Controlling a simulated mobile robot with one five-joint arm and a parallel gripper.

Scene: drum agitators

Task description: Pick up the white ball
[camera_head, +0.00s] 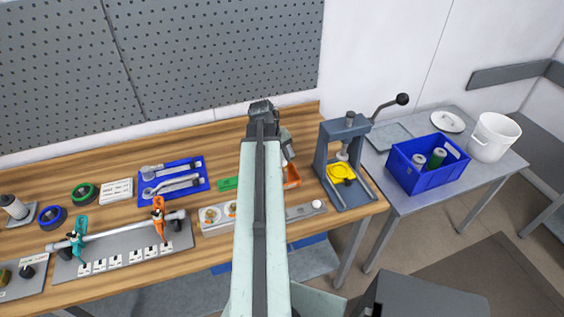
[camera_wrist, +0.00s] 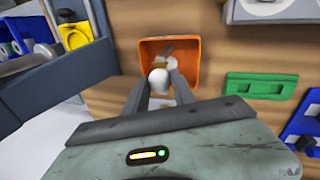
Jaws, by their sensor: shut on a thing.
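The white ball (camera_wrist: 158,79) is between the two fingers of my gripper (camera_wrist: 157,88) in the wrist view, near their tips. My gripper is shut on it. Behind the ball is a small open orange bin (camera_wrist: 188,46) with a pale round thing and a brown piece inside, partly hidden by the ball and fingers. In the head view my arm crosses the middle of the bench, and the orange bin (camera_head: 292,181) shows just right of it. The ball cannot be made out there.
A grey press (camera_head: 328,160) with a yellow part stands right of the bin. A green tray (camera_wrist: 258,86) and blue tool tray (camera_head: 150,193) lie left of it in the head view. A blue crate (camera_head: 421,177) and white pot (camera_head: 494,137) stand on the side table.

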